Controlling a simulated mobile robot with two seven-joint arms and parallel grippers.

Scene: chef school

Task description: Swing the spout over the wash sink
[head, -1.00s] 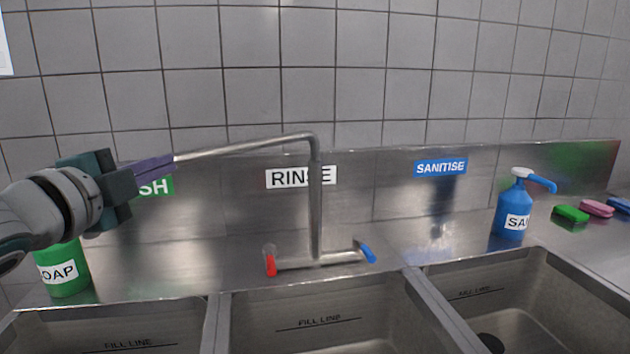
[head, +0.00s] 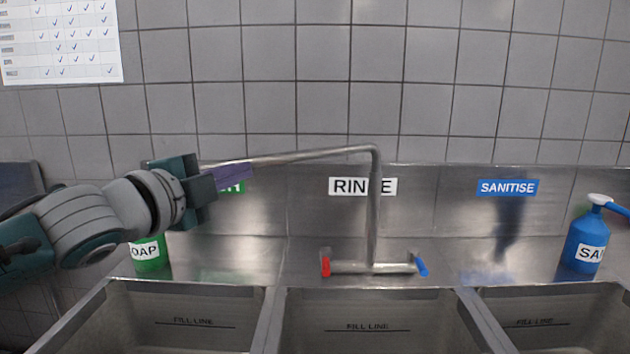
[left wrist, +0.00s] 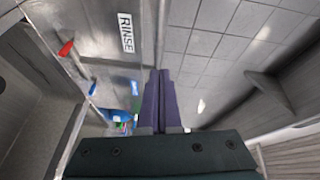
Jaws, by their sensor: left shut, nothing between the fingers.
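The metal spout (head: 310,156) runs left from the top of its upright pipe (head: 375,215), across the backsplash toward the wash side. The wash sink (head: 150,303) is the left basin, below the partly covered green label (head: 236,188). My left gripper (head: 250,172) is shut and empty, its purple fingers overlapping the spout's left end in the head view. I cannot tell if they touch it. In the left wrist view the closed fingers (left wrist: 160,78) point along a grey bar, probably the spout (left wrist: 161,35). My right gripper is not in view.
The tap has a red handle (head: 325,262) and a blue handle (head: 421,265) above the rinse sink (head: 375,303). A green soap bottle (head: 150,252) stands below my left gripper. A blue sanitiser bottle (head: 586,240) stands at the right. Air above the basins is clear.

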